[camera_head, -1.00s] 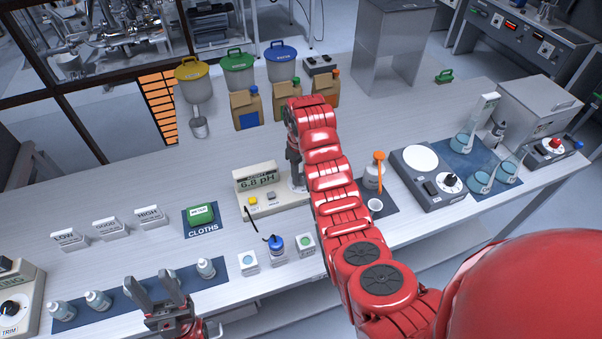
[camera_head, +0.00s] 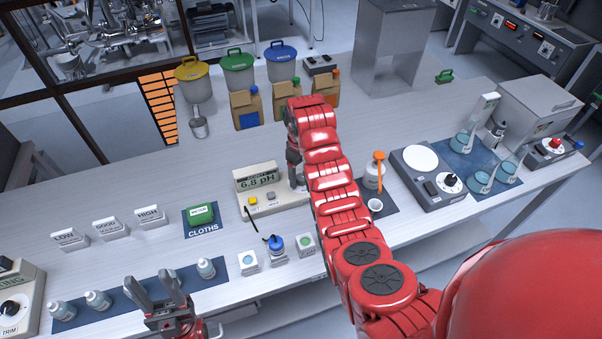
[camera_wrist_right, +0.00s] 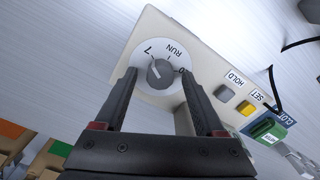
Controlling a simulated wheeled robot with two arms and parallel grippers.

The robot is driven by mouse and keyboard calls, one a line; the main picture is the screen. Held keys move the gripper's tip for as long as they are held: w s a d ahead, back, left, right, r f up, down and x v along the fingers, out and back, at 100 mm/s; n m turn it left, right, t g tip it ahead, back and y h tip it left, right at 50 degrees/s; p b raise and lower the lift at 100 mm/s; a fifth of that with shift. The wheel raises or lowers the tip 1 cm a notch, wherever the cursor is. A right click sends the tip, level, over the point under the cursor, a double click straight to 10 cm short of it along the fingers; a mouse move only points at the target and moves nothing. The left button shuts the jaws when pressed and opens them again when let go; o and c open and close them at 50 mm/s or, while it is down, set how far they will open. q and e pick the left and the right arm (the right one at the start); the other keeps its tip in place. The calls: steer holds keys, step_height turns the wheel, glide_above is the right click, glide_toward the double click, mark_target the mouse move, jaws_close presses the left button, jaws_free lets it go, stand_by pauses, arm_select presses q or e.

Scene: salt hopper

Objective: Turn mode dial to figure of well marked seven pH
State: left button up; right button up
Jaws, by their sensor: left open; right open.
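The pH meter (camera_head: 275,207) stands mid-bench and its screen reads 6.8 pH. In the right wrist view its mode dial (camera_wrist_right: 160,72) is a round grey knob on a pale disc marked 7, RUN and a third, partly covered figure. My right gripper (camera_wrist_right: 157,78) is open, with its fingertips on either side of the dial; contact is not clear. In the head view my right arm hides the dial. Small wells stand in front: one on the left (camera_head: 248,262), a blue-capped one (camera_head: 276,246) and one on the right (camera_head: 306,246). My left gripper (camera_head: 150,284) is open and empty.
A green cloth pack (camera_head: 201,215) lies left of the meter. LOW, GOOD and HIGH signs (camera_head: 106,230) and several small bottles (camera_head: 97,299) are further left. A scale (camera_head: 430,178) and an orange-topped bottle (camera_head: 373,172) stand right of my right arm.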

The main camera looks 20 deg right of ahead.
steer(key=shift+r, duration=0.1)
steer(key=shift+r+p, duration=0.35)
steer(key=shift+p, duration=0.05)
step_height(320, 180, up, 8)
steer(key=p, duration=0.5)
step_height(320, 180, up, 8)
glide_above(300, 176)
steer(key=shift+s+d+r+b, duration=0.1)
steer(key=shift+d+r+b, duration=0.1)
steer(key=shift+b, duration=0.15)
